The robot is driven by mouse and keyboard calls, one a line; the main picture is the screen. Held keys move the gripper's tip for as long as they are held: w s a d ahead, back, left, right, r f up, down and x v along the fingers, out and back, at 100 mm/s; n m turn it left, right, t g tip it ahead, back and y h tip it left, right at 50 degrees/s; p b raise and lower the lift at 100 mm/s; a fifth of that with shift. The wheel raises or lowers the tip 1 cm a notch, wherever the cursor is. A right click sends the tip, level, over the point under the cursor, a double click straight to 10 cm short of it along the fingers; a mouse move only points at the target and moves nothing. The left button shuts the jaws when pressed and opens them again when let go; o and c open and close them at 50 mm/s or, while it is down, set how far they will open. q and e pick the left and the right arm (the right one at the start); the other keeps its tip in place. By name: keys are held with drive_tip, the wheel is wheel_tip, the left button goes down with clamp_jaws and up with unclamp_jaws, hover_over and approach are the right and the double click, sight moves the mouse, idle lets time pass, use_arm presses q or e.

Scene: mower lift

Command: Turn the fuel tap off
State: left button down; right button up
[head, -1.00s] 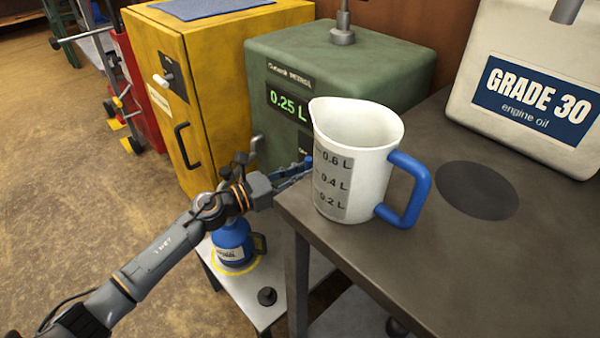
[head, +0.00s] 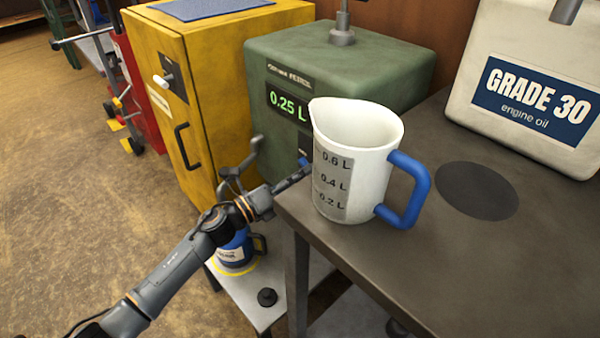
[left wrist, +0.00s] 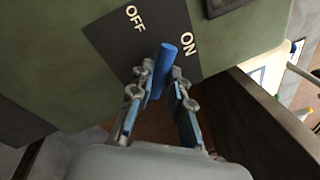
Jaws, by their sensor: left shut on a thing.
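The fuel tap's blue lever (left wrist: 165,66) stands out from a dark plate (left wrist: 140,38) marked OFF and ON in the left wrist view. Its tip lies between the two words, nearer to ON. My left gripper (left wrist: 158,88) is shut on the lever, with one finger on each side. In the head view my left gripper (head: 300,171) reaches in front of the green fuel unit (head: 340,75), whose display reads 0.25 L. A bit of blue shows at its fingertips; the jug and bench edge hide part of the tap area. My right gripper is not in view.
A white measuring jug (head: 354,160) with a blue handle stands on the bench (head: 450,255), close to my left gripper. A blue fuel can (head: 236,252) stands on a low platform below my arm. A yellow cabinet (head: 215,95) and an oil container (head: 525,80) stand nearby.

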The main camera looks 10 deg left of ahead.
use_arm(q)
drive_tip(key=shift+f+n+t+y+p, duration=0.1)
drive_tip(key=shift+n+t+y+p, duration=0.35)
drive_tip(key=shift+n, duration=1.2)
drive_tip(key=shift+r+n+t+y+p, duration=0.15)
drive_tip(key=shift+n+p, duration=0.55)
drive_tip(key=shift+n, duration=0.9)
drive_tip(key=shift+f+n+t+y+p, duration=0.15)
drive_tip(key=shift+n+t+y+p, duration=0.35)
drive_tip(key=shift+n, duration=1.15)
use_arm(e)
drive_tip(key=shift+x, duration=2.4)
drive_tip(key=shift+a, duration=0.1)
use_arm(q)
drive_tip(key=c, duration=1.3)
unclamp_jaws()
drive_tip(key=shift+o, duration=0.2)
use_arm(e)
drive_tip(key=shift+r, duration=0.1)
use_arm(q)
drive_tip(key=v, duration=1.2)
